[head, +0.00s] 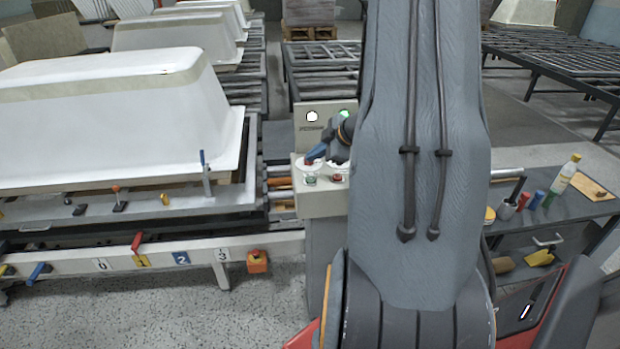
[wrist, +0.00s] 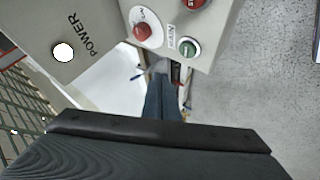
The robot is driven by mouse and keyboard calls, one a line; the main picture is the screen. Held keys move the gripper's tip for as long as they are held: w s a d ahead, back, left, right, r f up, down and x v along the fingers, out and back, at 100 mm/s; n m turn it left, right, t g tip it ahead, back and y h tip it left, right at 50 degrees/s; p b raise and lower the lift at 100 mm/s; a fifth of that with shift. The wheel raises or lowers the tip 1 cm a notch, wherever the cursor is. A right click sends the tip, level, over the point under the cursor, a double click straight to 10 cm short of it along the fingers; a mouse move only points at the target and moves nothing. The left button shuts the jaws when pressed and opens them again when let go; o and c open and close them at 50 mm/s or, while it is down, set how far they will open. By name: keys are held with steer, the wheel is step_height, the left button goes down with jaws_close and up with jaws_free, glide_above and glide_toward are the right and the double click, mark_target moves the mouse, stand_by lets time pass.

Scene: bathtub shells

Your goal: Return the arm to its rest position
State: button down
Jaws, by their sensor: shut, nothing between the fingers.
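My grey arm (head: 425,150) rises large through the middle of the head view and hides part of the scene. My gripper (head: 313,156) is shut and empty, its blue fingers over the button panel of the control box (head: 309,203). In the wrist view the shut fingers (wrist: 161,70) reach up from the dark gripper body, with the box's lower edge close to their tips. A red button (wrist: 142,30) and a green button (wrist: 188,47) lie beyond the tips there. I cannot tell whether the fingers touch the box.
A white lamp (head: 312,116) and a lit green lamp (head: 345,113) top the box. A white bathtub shell (head: 110,120) sits left on a fixture with levers. A dark table (head: 560,212) with a bottle (head: 565,177) is right. Speckled floor (head: 170,310) is open in front.

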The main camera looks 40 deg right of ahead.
stand_by(0.6)
steer(key=shift+w+a+r, duration=0.1)
steer(key=shift+w+a, duration=0.15)
steer(key=shift+w, duration=0.05)
steer(key=w+a+m+g+h+b, duration=0.25)
steer(key=a+m+b, duration=0.2)
steer(key=a, duration=0.55)
steer(key=s+a+f+m+g+b, duration=0.1)
steer(key=s+a+f+m+g, duration=0.1)
steer(key=s+a, duration=0.7)
steer(key=s+a+f+m+g+b, duration=0.1)
steer(key=s+a+m+g+b, duration=0.1)
steer(key=s+a, duration=0.6)
steer(key=a+m+g+y, duration=0.1)
steer(key=a+m, duration=0.1)
steer(key=a, duration=0.3)
steer(key=shift+s+a+f, duration=0.3)
steer(key=shift+s+f, duration=0.05)
steer(key=shift+s, duration=0.05)
steer(key=shift+w+m, duration=0.1)
steer(key=shift+m, duration=0.15)
stand_by(2.8)
